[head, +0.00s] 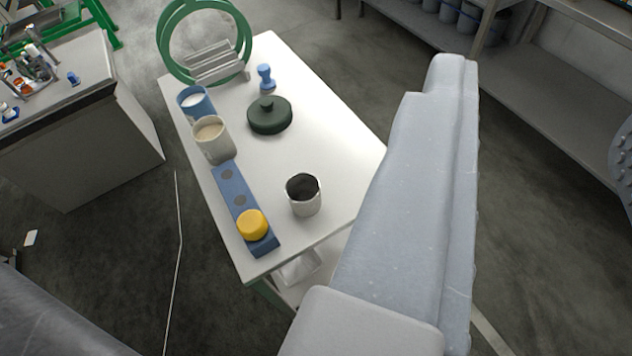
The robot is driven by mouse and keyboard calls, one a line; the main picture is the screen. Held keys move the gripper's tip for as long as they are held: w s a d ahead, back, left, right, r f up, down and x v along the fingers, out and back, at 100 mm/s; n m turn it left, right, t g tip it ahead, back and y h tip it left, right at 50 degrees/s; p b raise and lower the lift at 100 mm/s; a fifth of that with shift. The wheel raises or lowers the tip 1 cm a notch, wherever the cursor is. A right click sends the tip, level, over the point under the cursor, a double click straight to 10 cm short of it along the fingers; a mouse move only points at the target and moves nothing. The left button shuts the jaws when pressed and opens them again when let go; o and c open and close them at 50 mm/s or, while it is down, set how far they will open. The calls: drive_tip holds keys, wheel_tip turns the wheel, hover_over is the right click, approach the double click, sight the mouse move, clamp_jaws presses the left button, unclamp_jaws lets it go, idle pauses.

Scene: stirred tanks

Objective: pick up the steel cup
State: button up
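A small light-grey cup (303,196) with a dark inside stands upright near the front of the white table top (325,160). It is the likeliest steel cup, but its metal is not clear from here. A beige cup (212,140) with pale brown contents and a blue cup (196,103) with white contents stand along the left edge. My pale grey arm fills the right of the view, beside the table. No gripper fingers can be made out, and nothing is seen touching the light-grey cup.
A blue strip (232,187) with a yellow round piece (252,224) lies left of the light-grey cup. A dark green lid (270,115), a blue stamp-like piece (265,77) and a green ring stand (247,47) are farther back. The table's middle is clear. A grey shelf (545,95) stands right.

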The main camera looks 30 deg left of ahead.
drive_tip(key=shift+o, duration=0.3)
drive_tip(key=shift+a, duration=0.15)
drive_tip(key=o, duration=0.5)
drive_tip(key=shift+w, duration=0.1)
drive_tip(key=o, duration=0.5)
drive_tip(key=w+d+f, duration=0.1)
drive_tip(key=w, duration=0.2)
drive_tip(key=w+d+f+h, duration=0.1)
drive_tip(key=w+f, duration=0.1)
drive_tip(key=w, duration=0.2)
drive_tip(key=w+d+f+t+h, duration=0.1)
drive_tip(key=w+d+f, duration=0.1)
drive_tip(key=w, duration=0.1)
drive_tip(key=shift+w+n+p, duration=0.3)
drive_tip(key=shift+w+n, duration=0.05)
drive_tip(key=shift+n, duration=0.05)
drive_tip(key=shift+c, duration=0.2)
drive_tip(key=w+a+f+n+y, duration=0.1)
drive_tip(key=w+f+n, duration=0.2)
drive_tip(key=w+f, duration=0.4)
drive_tip(key=n+g+y+p, duration=0.1)
drive_tip(key=n+g+y, duration=0.65)
drive_tip(key=y, duration=0.45)
approach(297, 185)
drive_tip(key=shift+m+g, duration=0.35)
drive_tip(key=shift+m, duration=0.1)
drive_tip(key=shift+b+x, duration=1.65)
drive_tip(key=shift+x, duration=1.55)
